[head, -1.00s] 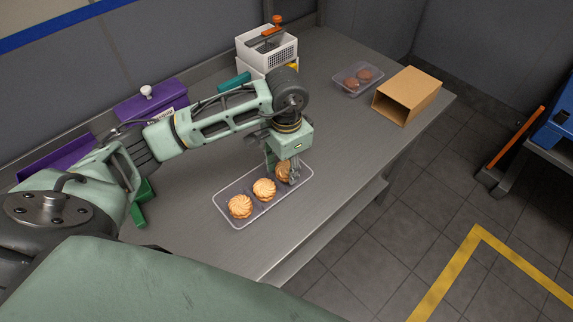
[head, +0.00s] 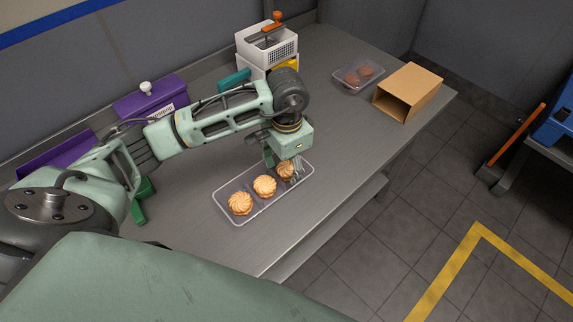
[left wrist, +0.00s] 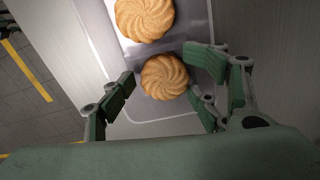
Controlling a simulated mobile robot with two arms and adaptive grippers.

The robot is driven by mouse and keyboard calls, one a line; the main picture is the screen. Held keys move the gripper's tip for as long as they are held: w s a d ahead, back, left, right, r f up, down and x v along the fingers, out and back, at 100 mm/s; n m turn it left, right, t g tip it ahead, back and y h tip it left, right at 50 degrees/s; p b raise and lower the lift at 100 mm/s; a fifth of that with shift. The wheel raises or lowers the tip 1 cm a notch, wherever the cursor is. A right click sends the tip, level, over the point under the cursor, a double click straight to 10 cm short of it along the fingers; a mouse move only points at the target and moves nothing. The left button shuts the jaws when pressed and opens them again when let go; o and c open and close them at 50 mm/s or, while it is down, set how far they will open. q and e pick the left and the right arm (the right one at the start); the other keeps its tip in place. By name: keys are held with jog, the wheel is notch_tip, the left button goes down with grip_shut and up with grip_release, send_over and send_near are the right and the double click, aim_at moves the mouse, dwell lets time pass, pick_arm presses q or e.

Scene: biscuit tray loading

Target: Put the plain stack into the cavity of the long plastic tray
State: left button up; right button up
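The long clear plastic tray (head: 259,213) lies on the steel table, its cavities in a row. Two golden swirl biscuit stacks, one at the left end (head: 240,203) and one in the middle (head: 265,186), sit in it. A third plain golden stack (head: 285,171) is at the tray's right end, partly hidden by my left gripper (head: 285,168). In the left wrist view this stack (left wrist: 165,77) lies between the fingers, with narrow gaps seen beside it; the left gripper (left wrist: 160,88) looks open. The stack appears to sit within the end cavity. My right gripper is out of view.
A small clear tray (head: 345,88) with dark biscuits and an open cardboard box (head: 408,92) stand at the table's far right. The table front is clear.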

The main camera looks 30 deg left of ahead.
aim_at(287, 168)
pick_arm(q)
jog(key=shift+w+r, duration=0.1)
jog(key=shift+r, duration=0.2)
notch_tip(287, 168, up, 12)
jog(key=b, duration=0.2)
jog(key=shift+f, duration=0.15)
dwell(0.5)
